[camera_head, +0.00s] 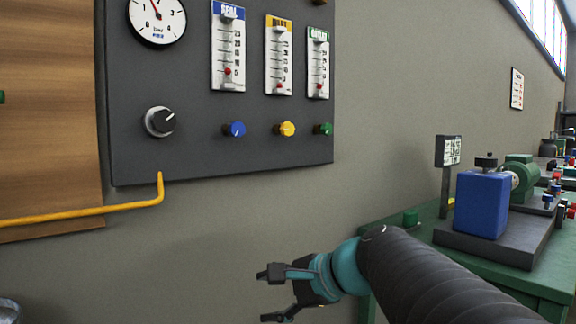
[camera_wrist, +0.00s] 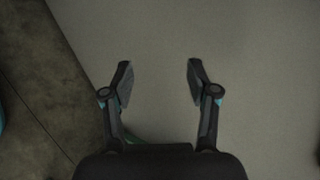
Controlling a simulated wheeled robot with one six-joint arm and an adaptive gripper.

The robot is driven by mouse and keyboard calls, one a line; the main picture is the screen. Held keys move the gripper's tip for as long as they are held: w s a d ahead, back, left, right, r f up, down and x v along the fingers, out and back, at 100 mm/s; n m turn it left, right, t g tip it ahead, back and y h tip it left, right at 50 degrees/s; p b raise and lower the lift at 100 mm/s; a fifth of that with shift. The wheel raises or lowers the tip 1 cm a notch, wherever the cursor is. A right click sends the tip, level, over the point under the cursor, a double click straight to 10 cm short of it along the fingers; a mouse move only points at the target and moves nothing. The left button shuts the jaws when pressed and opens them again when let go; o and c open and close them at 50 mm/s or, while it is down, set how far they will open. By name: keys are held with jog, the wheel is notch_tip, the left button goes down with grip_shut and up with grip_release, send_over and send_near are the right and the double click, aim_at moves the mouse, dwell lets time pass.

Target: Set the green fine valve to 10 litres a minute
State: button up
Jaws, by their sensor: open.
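The green fine valve (camera_head: 323,129) is a small knob at the lower right of a dark wall panel (camera_head: 190,150) in the head view. Above it is the green-labelled flow meter (camera_head: 318,63), a vertical scale with a red float low in its tube. The scale figures are too small to read surely. My gripper (camera_head: 268,295) is open and empty, below the panel and to the lower left of the green valve, apart from it. In the wrist view its two fingers (camera_wrist: 159,80) stand apart with only plain grey surface between them.
A blue knob (camera_head: 235,129) and a yellow knob (camera_head: 285,129) sit left of the green valve, under their own meters. A black knob (camera_head: 160,122) and a yellow pipe (camera_head: 100,212) are further left. A green bench (camera_head: 400,230) with a blue machine (camera_head: 482,203) stands right.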

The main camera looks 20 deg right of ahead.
jog(key=w+d+r+m+t+y, duration=0.2)
jog(key=w+d+r+m+t, duration=0.3)
jog(key=w+d+r+m, duration=0.45)
jog(key=m+t+h, duration=0.2)
jog(key=m+t, duration=0.5)
send_near(329, 129)
jog(key=p+x, duration=0.2)
jog(key=x, duration=0.8)
jog(key=shift+w+a+r, duration=0.15)
jog(key=shift+w, duration=0.2)
grip_shut()
